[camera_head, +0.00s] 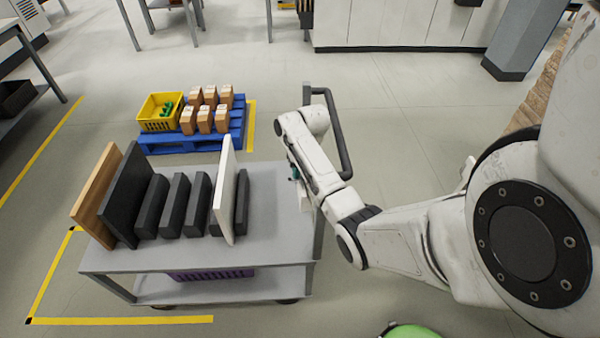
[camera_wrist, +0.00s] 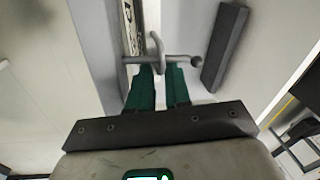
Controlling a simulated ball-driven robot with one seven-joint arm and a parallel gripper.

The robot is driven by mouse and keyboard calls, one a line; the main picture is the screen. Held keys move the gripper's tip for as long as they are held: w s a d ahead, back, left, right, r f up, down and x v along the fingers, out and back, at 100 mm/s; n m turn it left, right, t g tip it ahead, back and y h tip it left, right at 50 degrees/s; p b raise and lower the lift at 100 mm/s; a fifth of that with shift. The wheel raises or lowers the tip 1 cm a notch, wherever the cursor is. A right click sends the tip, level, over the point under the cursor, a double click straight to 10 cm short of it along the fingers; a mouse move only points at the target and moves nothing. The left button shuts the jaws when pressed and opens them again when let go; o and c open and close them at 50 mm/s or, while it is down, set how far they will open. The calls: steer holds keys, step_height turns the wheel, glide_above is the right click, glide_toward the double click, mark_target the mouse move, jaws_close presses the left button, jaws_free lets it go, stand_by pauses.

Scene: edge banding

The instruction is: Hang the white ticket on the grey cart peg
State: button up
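In the wrist view, a grey peg (camera_wrist: 186,61) with a rounded knob at its right end runs across just beyond my gripper (camera_wrist: 160,80). A thin curved grey piece (camera_wrist: 156,44) crosses the peg near its middle; I cannot tell whether it encircles it. A narrow white strip with dark markings (camera_wrist: 129,22), which looks like the ticket, stands at the peg's left side. My green fingers are apart, with a narrow gap and nothing clearly gripped between them. In the head view, my gripper (camera_head: 294,173) is mostly hidden behind my arm at the grey cart's right end (camera_head: 275,215).
The cart holds a wooden panel (camera_head: 97,195), a black panel (camera_head: 137,195), several dark blocks and a white panel (camera_head: 225,190). A dark handle (camera_head: 341,140) rises at its right end. Behind is a blue pallet (camera_head: 205,142) with boxes and a yellow crate (camera_head: 160,124).

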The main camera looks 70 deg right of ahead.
steer(key=shift+o, duration=1)
steer(key=shift+a, duration=0.1)
steer(key=shift+w, duration=0.1)
steer(key=shift+r, duration=0.1)
step_height(320, 180, up, 10)
steer(key=s, duration=0.1)
steer(key=shift+s+d+r+b, duration=0.25)
steer(key=shift+s+d+b, duration=0.05)
steer(key=shift+s+d, duration=0.1)
